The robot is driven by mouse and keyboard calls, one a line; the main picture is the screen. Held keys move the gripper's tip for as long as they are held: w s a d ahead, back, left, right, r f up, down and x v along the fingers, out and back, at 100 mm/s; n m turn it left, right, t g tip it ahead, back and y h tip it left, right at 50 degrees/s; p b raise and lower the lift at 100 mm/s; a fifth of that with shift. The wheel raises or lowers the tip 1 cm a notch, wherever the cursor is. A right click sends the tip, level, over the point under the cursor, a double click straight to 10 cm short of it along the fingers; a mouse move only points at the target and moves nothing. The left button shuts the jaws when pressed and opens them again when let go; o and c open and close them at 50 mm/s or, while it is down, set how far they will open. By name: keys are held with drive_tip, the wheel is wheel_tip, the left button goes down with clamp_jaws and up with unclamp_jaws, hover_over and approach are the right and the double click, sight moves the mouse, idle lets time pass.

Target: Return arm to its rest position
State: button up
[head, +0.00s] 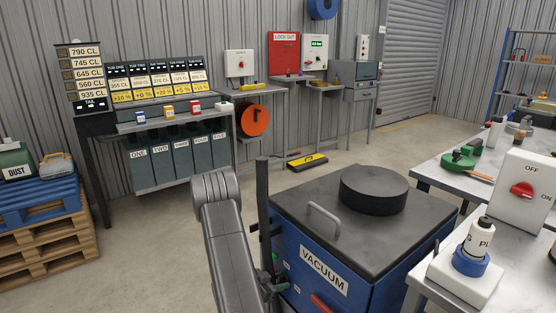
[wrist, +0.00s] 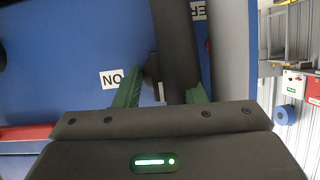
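My arm comes up from the bottom of the head view, left of the blue vacuum machine (head: 345,262). My gripper (head: 278,272) is low at the machine's left side, partly hidden by the arm. In the wrist view its two green fingers (wrist: 160,85) are apart, with a dark upright post (wrist: 174,40) between or just in front of them. A gap shows between the left finger and the post. I cannot tell whether the right finger touches it. The post also shows in the head view (head: 263,195), standing beside the machine.
The machine has a dark lid with a handle (head: 324,221) and a black round cap (head: 374,190). A workbench (head: 428,172) and a switch box (head: 524,187) stand at right. Pallets (head: 45,245) stand at far left. Open floor (head: 150,260) lies left of my arm.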

drive_tip(key=shift+s+f+t+b, duration=0.1)
drive_tip(key=shift+f+t+b, duration=0.05)
drive_tip(key=shift+t+b, duration=0.2)
drive_tip(key=m+t+b, duration=0.1)
drive_tip(key=m+b, duration=0.1)
drive_tip(key=b, duration=0.2)
drive_tip(key=m+t+y+b, duration=0.1)
drive_tip(key=m+b, duration=0.1)
drive_tip(key=b, duration=0.2)
drive_tip(key=shift+s+m+y, duration=0.1)
drive_tip(key=shift+m+y, duration=0.2)
drive_tip(key=shift+m, duration=0.1)
drive_tip(key=shift+t, duration=0.35)
